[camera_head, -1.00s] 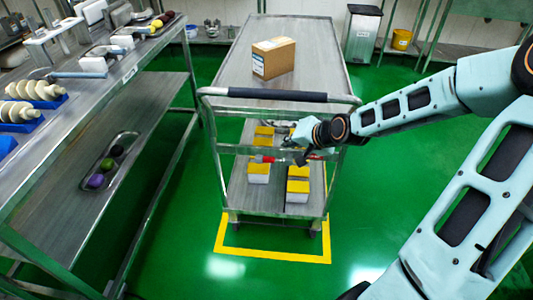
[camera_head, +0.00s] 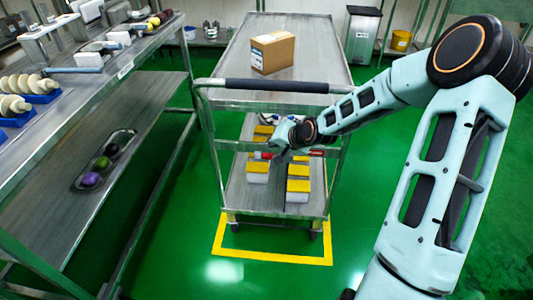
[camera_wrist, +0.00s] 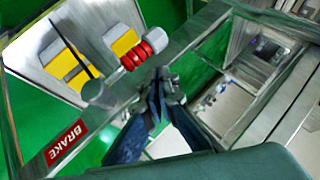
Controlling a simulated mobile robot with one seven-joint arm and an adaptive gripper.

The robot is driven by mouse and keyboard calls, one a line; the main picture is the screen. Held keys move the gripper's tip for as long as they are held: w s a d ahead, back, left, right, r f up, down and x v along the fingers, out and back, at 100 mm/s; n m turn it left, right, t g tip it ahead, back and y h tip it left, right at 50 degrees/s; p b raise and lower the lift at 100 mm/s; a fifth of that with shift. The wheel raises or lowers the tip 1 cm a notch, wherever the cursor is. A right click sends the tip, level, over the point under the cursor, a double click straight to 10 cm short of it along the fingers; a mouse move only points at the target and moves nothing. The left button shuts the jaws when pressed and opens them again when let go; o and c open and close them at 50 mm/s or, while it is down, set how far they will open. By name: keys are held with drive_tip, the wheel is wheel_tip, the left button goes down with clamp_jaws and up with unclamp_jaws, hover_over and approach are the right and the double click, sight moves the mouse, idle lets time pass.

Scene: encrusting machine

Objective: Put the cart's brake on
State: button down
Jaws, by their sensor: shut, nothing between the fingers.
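The steel cart (camera_head: 232,104) stands with its dark push handle (camera_head: 275,86) towards me. A red brake grip (camera_head: 263,155) shows at its front crossbar, partly hidden by my gripper (camera_head: 277,146). In the wrist view the ribbed red grip (camera_wrist: 136,56) has a grey knob (camera_wrist: 155,40) at its end. A red BRAKE label (camera_wrist: 66,143) is on the crossbar. My gripper (camera_wrist: 160,76) is shut and empty, its tips close beside the red grip and over the crossbar. Whether they touch it I cannot tell.
A cardboard box (camera_head: 272,52) sits on the cart's top. Yellow-and-white boxes (camera_head: 298,185) stand on its lower shelf. A yellow floor outline (camera_head: 270,257) runs round the cart's front. A steel workbench (camera_head: 120,88) stands at left. Green floor between is clear.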

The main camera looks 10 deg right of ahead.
drive_tip(key=shift+a+f+b, duration=0.35)
drive_tip(key=shift+a+f, duration=0.45)
drive_tip(key=shift+f, duration=0.2)
